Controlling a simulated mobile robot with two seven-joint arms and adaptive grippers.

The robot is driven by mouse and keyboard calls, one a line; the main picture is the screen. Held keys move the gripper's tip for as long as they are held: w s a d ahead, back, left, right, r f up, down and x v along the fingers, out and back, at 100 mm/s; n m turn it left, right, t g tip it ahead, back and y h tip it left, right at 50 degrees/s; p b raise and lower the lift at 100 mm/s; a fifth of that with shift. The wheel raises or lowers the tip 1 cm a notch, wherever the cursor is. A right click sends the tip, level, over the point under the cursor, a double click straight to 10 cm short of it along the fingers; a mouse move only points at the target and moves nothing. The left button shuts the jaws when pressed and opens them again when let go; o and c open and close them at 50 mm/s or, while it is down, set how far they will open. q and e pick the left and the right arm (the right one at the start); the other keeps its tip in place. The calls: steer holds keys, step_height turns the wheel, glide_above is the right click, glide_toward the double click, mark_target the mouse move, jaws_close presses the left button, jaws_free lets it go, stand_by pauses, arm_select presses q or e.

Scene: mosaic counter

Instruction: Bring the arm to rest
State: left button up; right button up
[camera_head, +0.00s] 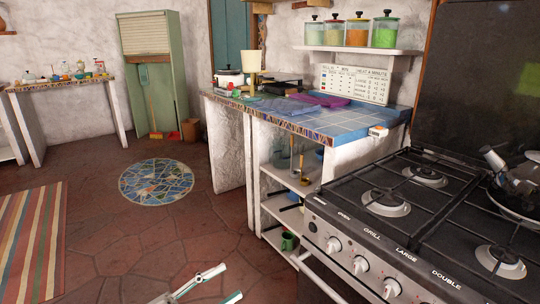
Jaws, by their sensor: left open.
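My left gripper (231,281) shows at the bottom edge of the head view, low over the brown stone floor. Its two pale fingers, with green marks, are spread apart and nothing is between them. It is to the left of the stove and in front of the tiled counter (352,128), clear of both. Most of the left arm is out of the picture below. I cannot make out my right gripper.
The black gas stove (340,205) fills the right side, with a dark pan (515,205) at its right edge. Open shelves (285,180) under the counter hold a green mug (289,241). The floor at left is open, with a round mosaic (156,181) and a striped rug (32,240).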

arm_select(q)
steer(key=s+a+f+n+y+p, duration=0.3)
steer(key=s+n+y+p, duration=0.2)
steer(key=s, duration=0.5)
steer(key=s+a+f+n+y+p, duration=0.3)
steer(key=s+n+y+p, duration=0.2)
steer(key=s, duration=0.6)
steer(key=s+a+f+n+y+p, duration=0.3)
steer(key=s+n+y+p, duration=0.3)
steer(key=s+n, duration=0.3)
steer(key=shift+s+a+f, duration=0.25)
steer(key=shift+s+f, duration=0.15)
steer(key=shift+s, duration=0.35)
arm_select(e)
steer(key=s+d+r+g+h, duration=0.1)
steer(key=s+d+r, duration=0.1)
steer(key=s+d, duration=0.1)
steer(key=shift+s+d+r+h, duration=0.2)
steer(key=shift+d+r+h, duration=0.1)
steer(key=shift+d, duration=0.6)
